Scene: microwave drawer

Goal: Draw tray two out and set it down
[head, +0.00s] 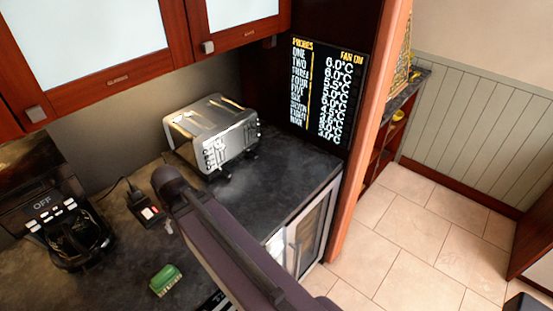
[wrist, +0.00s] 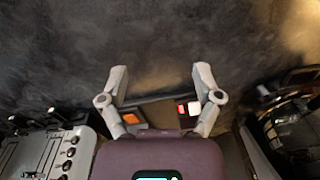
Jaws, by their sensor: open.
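No tray can be made out in either view. A glass-fronted appliance (head: 318,222) with a metal frame stands under the counter's right end. Its door looks shut, and my arm hides part of its front. My gripper (wrist: 160,72) is open in the wrist view, its two fingers spread wide with nothing held between them. Beyond the fingers are dark counter and a small device with red and orange lights (wrist: 188,108). In the head view my arm crosses the counter, and the gripper cannot be made out.
A metal toaster (head: 222,138) stands at the back of the dark counter (head: 285,165). A coffee machine (head: 70,230) stands at the left, with a green sponge (head: 165,280) nearer. A probe temperature board (head: 325,90) hangs behind. The tiled floor (head: 420,235) at right is largely clear.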

